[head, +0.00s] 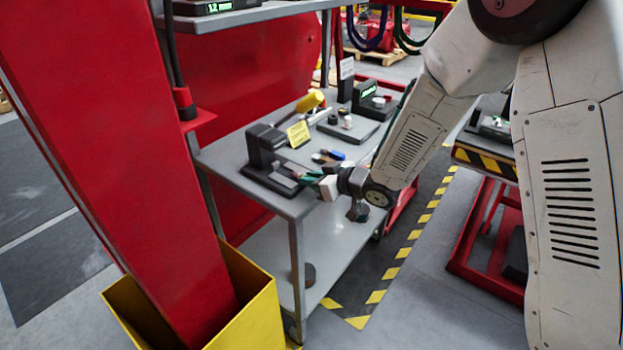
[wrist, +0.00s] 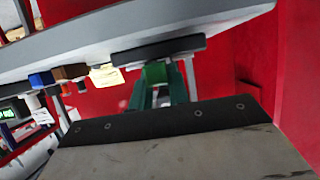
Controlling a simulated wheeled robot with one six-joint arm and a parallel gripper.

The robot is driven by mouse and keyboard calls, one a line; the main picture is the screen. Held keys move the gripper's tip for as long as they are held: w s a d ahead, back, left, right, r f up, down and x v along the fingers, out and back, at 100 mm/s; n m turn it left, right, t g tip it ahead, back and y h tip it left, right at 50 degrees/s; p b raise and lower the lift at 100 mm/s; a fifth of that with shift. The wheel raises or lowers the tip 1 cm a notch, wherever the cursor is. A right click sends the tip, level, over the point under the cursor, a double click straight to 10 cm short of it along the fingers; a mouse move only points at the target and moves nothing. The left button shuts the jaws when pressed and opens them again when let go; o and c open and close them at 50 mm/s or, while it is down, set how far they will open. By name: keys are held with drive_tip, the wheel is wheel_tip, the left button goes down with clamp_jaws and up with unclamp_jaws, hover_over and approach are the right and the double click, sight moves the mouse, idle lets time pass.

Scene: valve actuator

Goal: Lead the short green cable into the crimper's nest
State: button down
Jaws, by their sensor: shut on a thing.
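The crimper (head: 262,150) is a dark press with a flat base at the near left end of the grey bench. My gripper (head: 314,181) is at the bench's front edge, just right of the crimper. It is shut on the short green cable (head: 307,178), which shows as a small green piece pointing towards the crimper's base. In the wrist view, which looks upside down, the green cable (wrist: 155,73) is between the fingers, close to the crimper's dark base (wrist: 158,50). The nest and the cable's tip are too small to make out, so I cannot tell whether they touch.
A yellow note (head: 298,134), a blue item (head: 333,155) and a yellow-headed tool (head: 310,101) lie on the bench (head: 230,157). A device with a green display (head: 368,90) stands farther back. A red post (head: 120,150) and yellow bin (head: 250,300) stand at left.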

drive_tip(key=shift+w+a, duration=0.2)
drive_tip(key=shift+a, duration=0.05)
drive_tip(key=shift+d, duration=0.1)
drive_tip(key=shift+s+d, duration=0.15)
drive_tip(key=shift+s, duration=0.05)
